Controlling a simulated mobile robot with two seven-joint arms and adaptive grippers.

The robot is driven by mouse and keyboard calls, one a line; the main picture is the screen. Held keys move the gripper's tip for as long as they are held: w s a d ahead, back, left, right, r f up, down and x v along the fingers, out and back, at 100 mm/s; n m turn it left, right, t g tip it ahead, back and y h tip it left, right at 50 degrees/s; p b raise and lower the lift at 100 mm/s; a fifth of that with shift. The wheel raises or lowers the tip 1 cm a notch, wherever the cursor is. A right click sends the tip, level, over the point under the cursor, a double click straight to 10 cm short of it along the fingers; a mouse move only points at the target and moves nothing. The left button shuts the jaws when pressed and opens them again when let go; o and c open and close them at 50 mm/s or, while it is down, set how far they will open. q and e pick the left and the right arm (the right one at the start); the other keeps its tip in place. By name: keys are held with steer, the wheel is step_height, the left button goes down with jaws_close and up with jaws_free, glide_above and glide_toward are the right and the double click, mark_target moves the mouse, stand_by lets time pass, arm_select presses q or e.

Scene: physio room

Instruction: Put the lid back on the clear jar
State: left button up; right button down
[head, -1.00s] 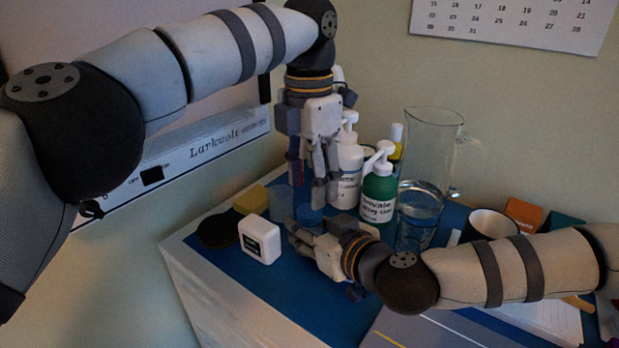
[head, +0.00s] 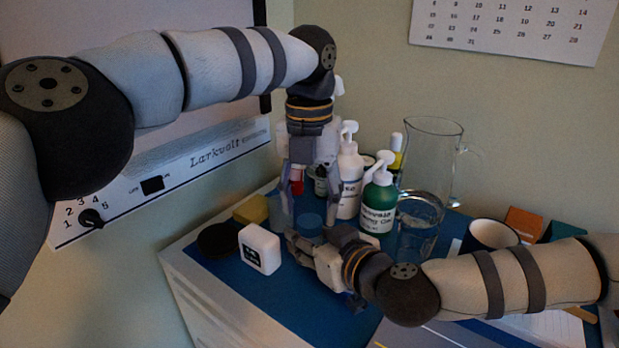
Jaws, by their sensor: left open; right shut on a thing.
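A white labelled container (head: 260,249), black disc (head: 217,240) and yellow block (head: 252,210) are at left. White (head: 349,185) and green (head: 378,203) pump bottles and a glass pitcher (head: 428,175) stand close behind. A dark mug (head: 490,235) is at right.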

arm_select(q)
steer(key=shift+f, duration=1.25)
jaws_close()
steer(key=shift+m, duration=0.9)
steer(key=shift+o, duration=0.6)
jaws_free()
